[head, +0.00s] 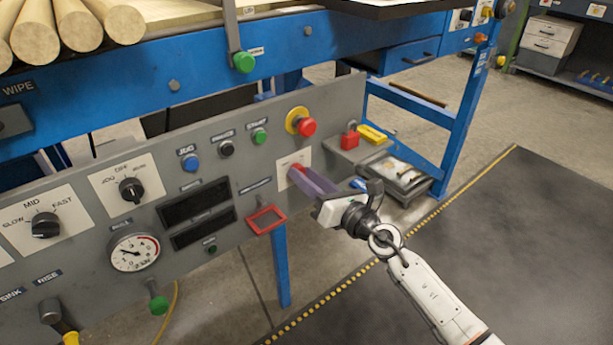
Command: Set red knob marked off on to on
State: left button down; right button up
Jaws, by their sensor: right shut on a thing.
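The red knob (298,168) sits on a white plate (284,164) at the right part of the grey control panel. Only a bit of its red shows, and my gripper's fingers cover the rest. I cannot read which way the knob points. The marking on the plate is too small to read. My right gripper (299,177) comes in from the lower right, with its purple fingers at the plate, shut on the red knob. My left gripper is not in view.
A red emergency button (306,126) on a yellow collar is just above the knob. A red frame (266,219) sticks out to its lower left. Black dials (132,189), a gauge (134,252) and push buttons fill the panel's left. A tray (397,175) stands behind the right end.

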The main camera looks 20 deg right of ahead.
pick_arm(q)
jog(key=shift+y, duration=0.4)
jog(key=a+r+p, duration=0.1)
jog(key=p, duration=0.2)
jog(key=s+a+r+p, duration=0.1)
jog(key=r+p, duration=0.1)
jog(key=p, duration=0.2)
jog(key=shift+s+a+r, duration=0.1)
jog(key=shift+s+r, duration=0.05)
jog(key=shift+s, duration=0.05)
pick_arm(e)
jog(key=m, duration=1.7)
jog(key=shift+f, duration=0.2)
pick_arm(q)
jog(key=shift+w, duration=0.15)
pick_arm(e)
jog(key=shift+m, duration=0.3)
